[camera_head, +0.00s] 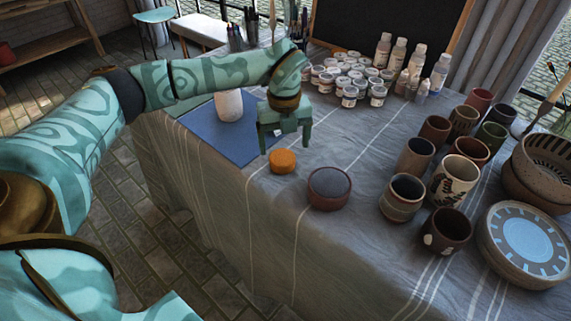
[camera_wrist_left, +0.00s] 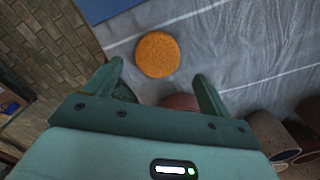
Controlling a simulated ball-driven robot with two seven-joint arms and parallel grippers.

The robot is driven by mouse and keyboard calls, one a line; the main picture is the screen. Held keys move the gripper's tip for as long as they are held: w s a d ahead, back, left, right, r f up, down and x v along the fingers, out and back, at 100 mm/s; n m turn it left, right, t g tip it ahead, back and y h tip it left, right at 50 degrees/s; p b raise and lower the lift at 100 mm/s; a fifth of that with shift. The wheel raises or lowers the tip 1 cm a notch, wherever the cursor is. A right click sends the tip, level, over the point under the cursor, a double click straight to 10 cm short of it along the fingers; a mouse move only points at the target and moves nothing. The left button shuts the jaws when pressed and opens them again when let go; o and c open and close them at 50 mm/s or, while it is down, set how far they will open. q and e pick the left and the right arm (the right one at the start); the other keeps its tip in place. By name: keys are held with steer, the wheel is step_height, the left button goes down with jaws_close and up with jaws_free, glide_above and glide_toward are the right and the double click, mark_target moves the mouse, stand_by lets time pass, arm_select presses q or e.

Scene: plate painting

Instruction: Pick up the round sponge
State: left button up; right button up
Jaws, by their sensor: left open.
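The round sponge (camera_head: 282,161) is orange and lies flat on the cloth-covered table (camera_head: 255,215) near its left edge. In the left wrist view the sponge (camera_wrist_left: 157,55) lies beyond the gap between the fingertips. My left gripper (camera_head: 285,143) is open and empty, pointing down above and slightly behind the sponge. Its two fingers show apart in the left wrist view (camera_wrist_left: 157,72). No contact with the sponge shows. My right gripper is not in view.
A dark round bowl-like pot (camera_head: 329,188) stands just right of the sponge. A blue mat (camera_head: 215,122) with a white cylinder (camera_head: 229,106) lies behind. Paint jars (camera_head: 350,92), cups (camera_head: 403,197) and a painted plate (camera_head: 523,240) fill the right and back. The front cloth is clear.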

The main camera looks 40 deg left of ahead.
mark_target(283, 158)
arm_select(q)
steer(key=shift+f, duration=0.6)
steer(key=f+b, duration=0.2)
steer(key=f, duration=0.1)
steer(key=f+b, duration=0.1)
steer(key=shift+s+f, duration=0.15)
steer(key=shift+s, duration=0.1)
steer(key=shift+f, duration=0.25)
steer(key=shift+r, duration=0.25)
steer(key=c, duration=1.1)
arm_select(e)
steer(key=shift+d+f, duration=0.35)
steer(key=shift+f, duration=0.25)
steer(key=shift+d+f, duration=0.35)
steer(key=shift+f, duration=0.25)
